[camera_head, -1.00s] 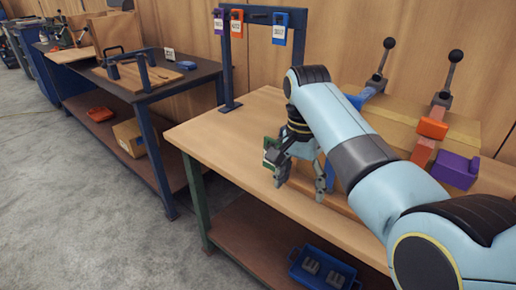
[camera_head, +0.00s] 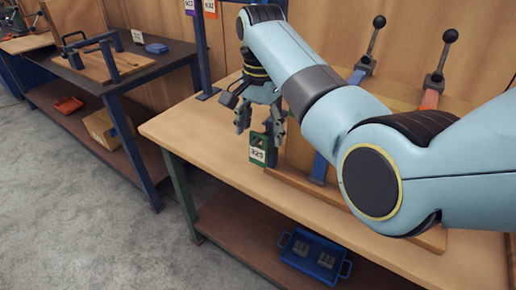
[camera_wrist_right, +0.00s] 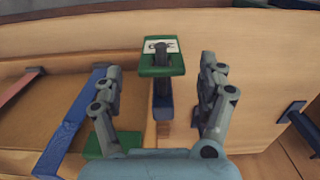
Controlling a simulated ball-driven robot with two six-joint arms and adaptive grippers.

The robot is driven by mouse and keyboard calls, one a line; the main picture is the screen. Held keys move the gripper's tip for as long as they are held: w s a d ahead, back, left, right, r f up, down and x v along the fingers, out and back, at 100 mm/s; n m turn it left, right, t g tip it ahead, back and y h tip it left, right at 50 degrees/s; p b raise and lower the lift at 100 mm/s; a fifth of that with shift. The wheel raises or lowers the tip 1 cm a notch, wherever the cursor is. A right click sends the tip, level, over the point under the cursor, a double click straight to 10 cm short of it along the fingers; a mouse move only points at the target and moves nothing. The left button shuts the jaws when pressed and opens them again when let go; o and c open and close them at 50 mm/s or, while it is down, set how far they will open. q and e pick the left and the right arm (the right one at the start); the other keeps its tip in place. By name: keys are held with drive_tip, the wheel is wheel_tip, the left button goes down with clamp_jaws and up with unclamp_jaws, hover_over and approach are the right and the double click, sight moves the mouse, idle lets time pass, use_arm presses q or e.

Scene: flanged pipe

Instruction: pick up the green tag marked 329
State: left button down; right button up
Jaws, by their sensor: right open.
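The green tag (camera_head: 258,150) with a white label stands upright at the left edge of the wooden fixture on the workbench. Its label appears to read 329. My right gripper (camera_head: 260,122) is open just above and around it, fingers pointing down. In the right wrist view the green tag (camera_wrist_right: 161,68) lies between the two spread fingers (camera_wrist_right: 160,85), with a gap on both sides. A dark blue piece (camera_wrist_right: 163,100) shows beneath it. My left gripper is not in view.
The fixture carries upright clamp levers with black knobs (camera_head: 447,36), and a blue strip (camera_head: 319,168) beside the tag. A blue-framed rack with tags (camera_head: 209,8) stands behind. A blue tray (camera_head: 315,257) sits on the lower shelf. The bench's left part (camera_head: 195,125) is clear.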

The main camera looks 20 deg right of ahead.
sight(259, 150)
drive_tip(key=f, duration=0.3)
drive_tip(key=shift+s+a+f, duration=0.1)
drive_tip(key=shift+a, duration=0.1)
wheel_tip(259, 150, down, 3)
drive_tip(key=shift+r, duration=0.2)
drive_tip(key=c, duration=0.6)
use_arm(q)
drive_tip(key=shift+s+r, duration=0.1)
use_arm(e)
drive_tip(key=c, duration=0.4)
